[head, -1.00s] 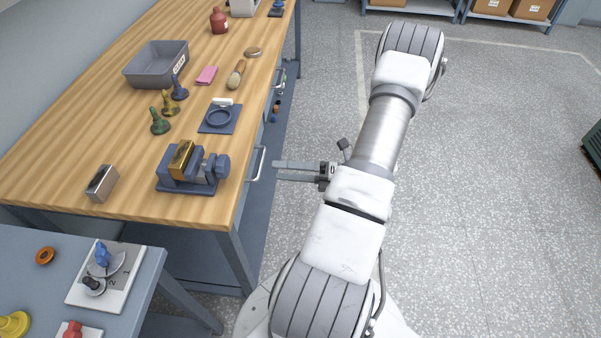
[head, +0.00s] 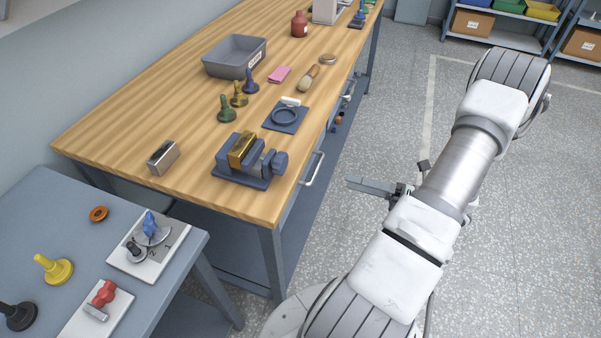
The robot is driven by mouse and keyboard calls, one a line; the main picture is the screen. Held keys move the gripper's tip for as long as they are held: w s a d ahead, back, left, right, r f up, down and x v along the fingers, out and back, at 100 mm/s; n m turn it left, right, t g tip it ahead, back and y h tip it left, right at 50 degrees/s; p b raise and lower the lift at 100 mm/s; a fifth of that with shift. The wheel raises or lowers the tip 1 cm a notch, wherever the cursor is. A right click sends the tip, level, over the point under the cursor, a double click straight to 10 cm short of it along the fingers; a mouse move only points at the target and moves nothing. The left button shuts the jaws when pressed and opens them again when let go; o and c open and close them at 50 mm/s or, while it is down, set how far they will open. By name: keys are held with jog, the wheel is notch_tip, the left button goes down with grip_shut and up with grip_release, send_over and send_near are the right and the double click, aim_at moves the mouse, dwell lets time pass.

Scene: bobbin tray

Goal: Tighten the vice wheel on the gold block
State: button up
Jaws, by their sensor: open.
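The blue vice (head: 243,178) stands near the front right edge of the wooden bench. The gold block (head: 242,149) sits upright between its jaws; I cannot tell how tightly it is clamped. The vice wheel (head: 281,161) is the dark blue knob at the right end of the vice, facing the bench edge. My gripper (head: 352,184) is off the bench to the right of the wheel, apart from it, over the floor. Its fingers point left towards the bench. It is open and nothing shows between the fingers.
On the wooden bench (head: 120,125) are a metal block (head: 163,157), a ring plate (head: 286,117), green, yellow and blue bobbin-like pieces, a brush (head: 308,79) and a grey bin (head: 234,60). A drawer handle (head: 313,169) juts from the bench side. A grey table (head: 60,215) holds several knobs.

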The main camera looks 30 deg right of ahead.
jog(key=f+n+b, duration=0.2)
jog(key=n+b, duration=0.1)
jog(key=b, duration=0.2)
jog(key=n+b, duration=0.8)
jog(key=b, duration=0.2)
send_near(285, 166)
jog(key=x, duration=0.9)
jog(key=shift+w+a, duration=0.2)
jog(key=shift+w, duration=0.05)
